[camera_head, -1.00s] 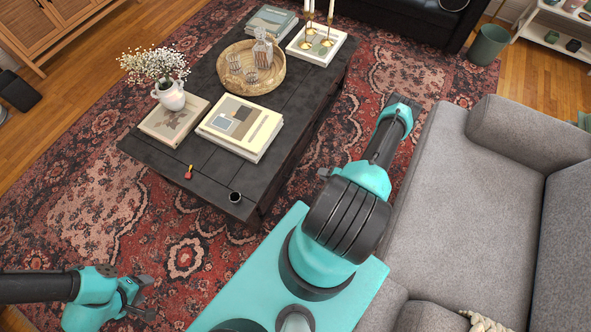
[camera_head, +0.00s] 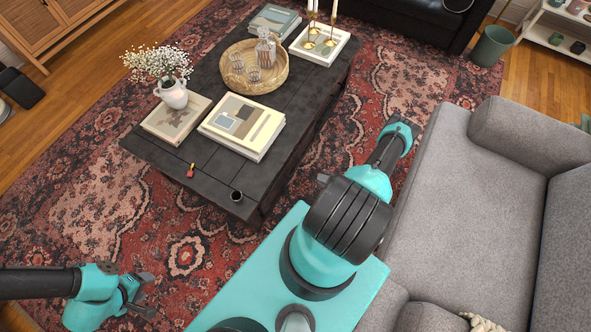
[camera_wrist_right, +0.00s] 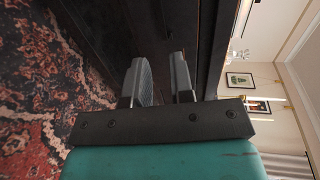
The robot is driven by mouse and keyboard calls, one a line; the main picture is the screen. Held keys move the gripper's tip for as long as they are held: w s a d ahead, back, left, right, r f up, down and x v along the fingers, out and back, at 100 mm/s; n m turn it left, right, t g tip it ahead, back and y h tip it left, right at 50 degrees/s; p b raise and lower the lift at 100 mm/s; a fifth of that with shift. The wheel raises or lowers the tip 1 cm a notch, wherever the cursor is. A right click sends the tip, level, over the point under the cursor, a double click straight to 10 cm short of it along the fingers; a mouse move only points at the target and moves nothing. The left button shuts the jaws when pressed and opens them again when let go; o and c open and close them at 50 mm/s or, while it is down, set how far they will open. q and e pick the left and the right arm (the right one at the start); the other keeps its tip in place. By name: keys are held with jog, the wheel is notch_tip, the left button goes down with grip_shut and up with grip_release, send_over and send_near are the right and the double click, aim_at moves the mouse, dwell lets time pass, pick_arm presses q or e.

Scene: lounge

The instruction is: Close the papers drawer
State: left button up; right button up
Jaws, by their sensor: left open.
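The low dark wooden table (camera_head: 205,165) stands left of my right arm in the head view. Its side facing that arm is in shadow, and I cannot make out the papers drawer or how far it stands out. In the right wrist view, a dark panelled wooden front (camera_wrist_right: 105,35), likely this table's, lies close beyond the fingers. My right gripper (camera_wrist_right: 158,82) is open and empty, its fingers pointing at the dark wood; I cannot tell whether they touch it. My left gripper (camera_head: 147,295) is open and empty over the rug at bottom left.
A grey sofa (camera_head: 470,210) bounds the right side. The patterned rug (camera_head: 90,190) is clear at left.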

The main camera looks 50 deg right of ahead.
aim_at(296, 169)
jog(key=x, duration=1.4)
jog(key=shift+w+f, duration=0.1)
jog(key=shift+w, duration=0.15)
jog(key=shift+c, duration=0.5)
grip_shut()
